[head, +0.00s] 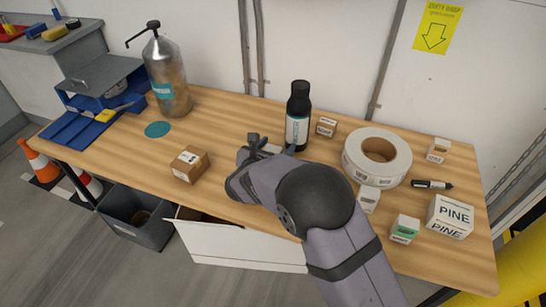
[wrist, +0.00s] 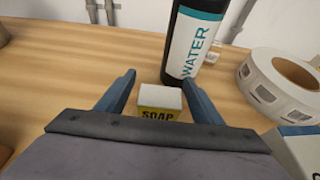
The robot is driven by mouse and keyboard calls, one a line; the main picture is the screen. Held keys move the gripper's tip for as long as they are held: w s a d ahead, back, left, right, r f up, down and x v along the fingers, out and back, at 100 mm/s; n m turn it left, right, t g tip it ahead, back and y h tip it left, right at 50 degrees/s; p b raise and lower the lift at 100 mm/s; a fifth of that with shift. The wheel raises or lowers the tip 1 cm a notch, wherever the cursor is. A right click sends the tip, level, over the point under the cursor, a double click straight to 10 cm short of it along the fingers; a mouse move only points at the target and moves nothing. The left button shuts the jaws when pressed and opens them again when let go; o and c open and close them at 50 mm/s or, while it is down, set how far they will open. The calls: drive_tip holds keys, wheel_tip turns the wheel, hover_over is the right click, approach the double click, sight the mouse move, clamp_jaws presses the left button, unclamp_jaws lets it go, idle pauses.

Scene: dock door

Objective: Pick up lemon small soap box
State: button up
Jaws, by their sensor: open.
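The small soap box (wrist: 160,100) stands upright on the wooden table in the wrist view, with a pale top and a yellow front marked SOAP. My gripper (wrist: 158,80) is open, with one blue finger on each side of the box and visible gaps. I cannot tell whether the fingertips are level with it. In the head view my gripper (head: 268,146) is low over the middle of the table, and my arm hides most of the area around the soap box.
A black water bottle (head: 297,130) stands just beyond my gripper. A label roll (head: 350,153) lies to the right, near a PINE box (head: 452,213) and a green-and-white box (head: 404,231). A brown box (head: 189,166) sits left, with clear table around it.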

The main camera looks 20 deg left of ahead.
drive_tip(key=c, duration=1.2)
drive_tip(key=shift+r, duration=0.2)
wheel_tip(320, 180, up, 18)
drive_tip(key=shift+f+p, duration=0.15)
drive_tip(key=shift+p, duration=0.75)
